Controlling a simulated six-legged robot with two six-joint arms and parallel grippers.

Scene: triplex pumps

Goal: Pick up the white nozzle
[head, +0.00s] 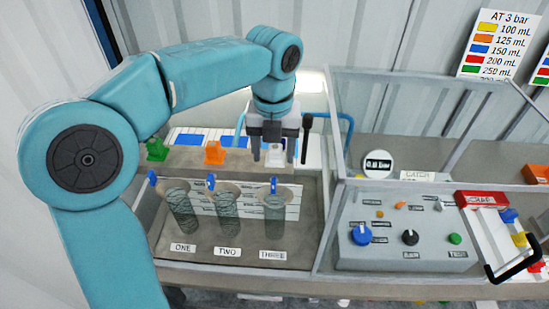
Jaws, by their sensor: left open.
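The white nozzle (276,155) stands on the ledge at the back of the bench, to the right of an orange nozzle (214,153) and a green nozzle (156,150). My left gripper (274,150) points down over the white nozzle, with one finger on each side of it. The fingers look open and I cannot tell whether they touch it. The top of the nozzle is partly hidden by the gripper. My right gripper is not in view.
Three clear cylinders (228,208) labelled ONE, TWO and THREE stand in front of the ledge, with blue clips. A clear panel (390,110) rises to the right. A grey control box (405,228) with knobs and a red block (481,199) are at the right.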

